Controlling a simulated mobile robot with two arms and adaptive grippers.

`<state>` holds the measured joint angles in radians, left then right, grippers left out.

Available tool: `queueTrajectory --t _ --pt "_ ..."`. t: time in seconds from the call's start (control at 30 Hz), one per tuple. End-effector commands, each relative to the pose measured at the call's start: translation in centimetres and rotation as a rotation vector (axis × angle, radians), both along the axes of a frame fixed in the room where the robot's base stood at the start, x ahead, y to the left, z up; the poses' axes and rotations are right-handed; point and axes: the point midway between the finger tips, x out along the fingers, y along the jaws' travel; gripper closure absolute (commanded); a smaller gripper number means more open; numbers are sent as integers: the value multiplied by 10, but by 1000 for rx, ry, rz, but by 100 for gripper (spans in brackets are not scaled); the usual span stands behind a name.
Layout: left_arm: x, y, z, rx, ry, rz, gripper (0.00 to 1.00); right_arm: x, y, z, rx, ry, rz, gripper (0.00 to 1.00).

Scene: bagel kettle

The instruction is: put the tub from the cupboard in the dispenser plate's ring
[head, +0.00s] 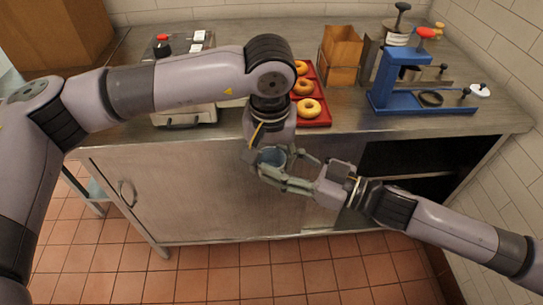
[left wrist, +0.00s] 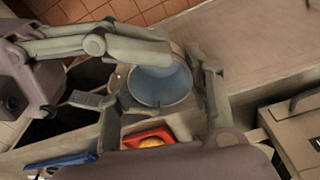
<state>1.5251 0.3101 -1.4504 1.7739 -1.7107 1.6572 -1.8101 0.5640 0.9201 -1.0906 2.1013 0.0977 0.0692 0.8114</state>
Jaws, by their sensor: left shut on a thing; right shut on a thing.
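A blue, open-topped tub (head: 273,157) is held in the air in front of the cupboard front. My left gripper (head: 271,165) comes down from above and is shut on the tub. My right gripper (head: 268,171) reaches in from the right and is shut on the tub too. In the left wrist view the tub (left wrist: 160,84) shows its empty inside between my left fingers, with my right gripper's fingers alongside. The blue dispenser (head: 391,85) stands at the back right of the counter. A dark ring (head: 431,99) sits on its base plate, with nothing visible in it.
The cupboard (head: 205,195) under the counter has a dark open bay on the right. A red tray (head: 317,117) with several bagels, a brown box (head: 341,50) and a grey appliance (head: 184,117) stand on the counter. Bare steel lies in front of the dispenser.

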Motion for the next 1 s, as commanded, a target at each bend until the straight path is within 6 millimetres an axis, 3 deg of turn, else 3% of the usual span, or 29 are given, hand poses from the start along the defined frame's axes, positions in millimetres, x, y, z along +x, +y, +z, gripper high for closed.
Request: queueTrajectory --t 0.13,0.17,0.5,0.83,1.0 --pt "-1 -1 0 -3 0 -3 78 -1 1 1 2 -1 2 66" --pt "-1 -1 0 -3 0 -3 79 -1 1 1 2 0 2 52" --pt "0 -1 0 -2 0 -2 79 0 1 0 1 0 2 30" --pt "0 -1 0 -2 0 -2 79 -1 -1 0 0 1 1 30" --pt "0 -1 0 -2 0 -2 79 -9 -18 -2 -1 4 -2 30"
